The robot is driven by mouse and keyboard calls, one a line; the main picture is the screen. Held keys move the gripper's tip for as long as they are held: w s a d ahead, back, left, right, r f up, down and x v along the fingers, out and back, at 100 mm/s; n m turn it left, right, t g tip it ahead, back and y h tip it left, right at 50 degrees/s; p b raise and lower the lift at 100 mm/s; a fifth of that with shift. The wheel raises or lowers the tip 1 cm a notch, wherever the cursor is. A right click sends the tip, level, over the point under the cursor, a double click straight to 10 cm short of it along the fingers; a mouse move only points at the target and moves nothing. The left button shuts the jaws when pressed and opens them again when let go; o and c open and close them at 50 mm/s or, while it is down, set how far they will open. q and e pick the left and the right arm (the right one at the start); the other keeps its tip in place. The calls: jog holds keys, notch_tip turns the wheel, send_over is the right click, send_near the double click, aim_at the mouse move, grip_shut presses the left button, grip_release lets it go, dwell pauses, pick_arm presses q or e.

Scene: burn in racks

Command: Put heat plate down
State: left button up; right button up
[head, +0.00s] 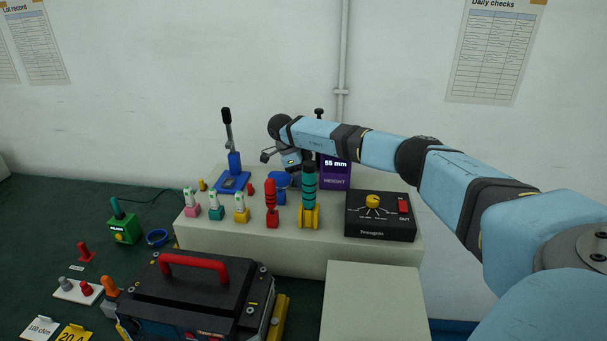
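My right arm reaches in from the right, and its gripper (270,156) is over the back of the pale bench. The gripper is small and partly hidden by its own wrist, so I cannot tell whether it is open or shut. A blue piece (281,181) shows just below it; I cannot tell whether they touch. No thing in view is clearly marked as the heat plate, and I cannot make one out in the gripper. My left gripper is not in view.
The pale bench (300,257) carries a blue lever press (233,176), several small coloured connectors, a red tool (271,205), a green-and-yellow tool (309,200), a purple height gauge (336,174) and a black control box (380,224). A black case (195,285) with a red handle stands in front.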

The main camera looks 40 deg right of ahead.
jog(key=shift+w+a, duration=0.1)
jog(key=shift+w, duration=0.05)
jog(key=o, duration=1.1)
jog(key=shift+f, duration=0.15)
jog(key=v, duration=1.2)
jog(key=shift+r+b, duration=0.2)
jog(key=shift+b, duration=0.1)
